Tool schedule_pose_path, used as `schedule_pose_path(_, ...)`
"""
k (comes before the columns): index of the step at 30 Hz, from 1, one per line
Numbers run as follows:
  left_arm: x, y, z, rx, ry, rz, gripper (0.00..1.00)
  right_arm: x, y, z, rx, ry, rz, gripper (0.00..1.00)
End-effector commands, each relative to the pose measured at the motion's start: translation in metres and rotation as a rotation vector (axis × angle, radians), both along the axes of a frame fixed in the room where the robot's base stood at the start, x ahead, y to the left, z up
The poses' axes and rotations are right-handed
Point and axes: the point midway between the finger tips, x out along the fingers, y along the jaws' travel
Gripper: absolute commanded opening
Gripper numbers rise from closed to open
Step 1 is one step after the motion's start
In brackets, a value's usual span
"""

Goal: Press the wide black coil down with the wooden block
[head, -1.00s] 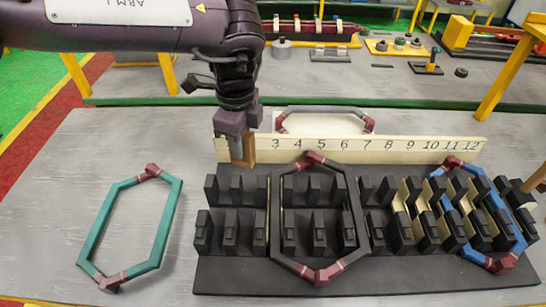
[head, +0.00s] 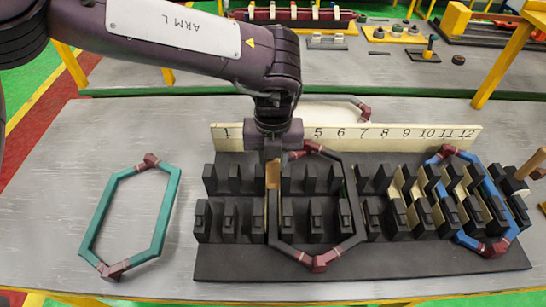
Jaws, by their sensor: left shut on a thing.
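The wide black coil (head: 357,205) with dark red ends lies over the black slotted stator block (head: 225,262), around the teeth in the middle. My left gripper (head: 272,152) is shut on the wooden block (head: 272,176), which points down over the coil's left side at the back row of teeth. The gripper and wooden block hide part of that side, and I cannot tell whether the block touches the coil. My right gripper is out of view.
A teal coil (head: 98,216) lies on the grey table at left. A blue coil (head: 516,208) sits in the right slots beside cream pieces (head: 411,216). A numbered board (head: 225,137) stands behind the stator. A wooden handle (head: 533,160) shows at the right edge.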

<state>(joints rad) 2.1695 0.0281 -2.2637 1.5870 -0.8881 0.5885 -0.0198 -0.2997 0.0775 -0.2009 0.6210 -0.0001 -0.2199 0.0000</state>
Motion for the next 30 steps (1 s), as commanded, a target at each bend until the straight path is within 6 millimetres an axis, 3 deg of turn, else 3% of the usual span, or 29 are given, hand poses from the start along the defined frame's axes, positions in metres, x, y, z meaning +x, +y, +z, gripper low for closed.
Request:
schedule_pose_path(21, 0.000, 0.000, -0.061, 0.000, 0.001, 0.003, 0.00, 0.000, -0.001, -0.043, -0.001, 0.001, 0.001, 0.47)
schedule_pose_path(30, 0.000, 0.000, -0.071, -0.001, -0.001, 0.002, 0.00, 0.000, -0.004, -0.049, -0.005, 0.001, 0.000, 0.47)
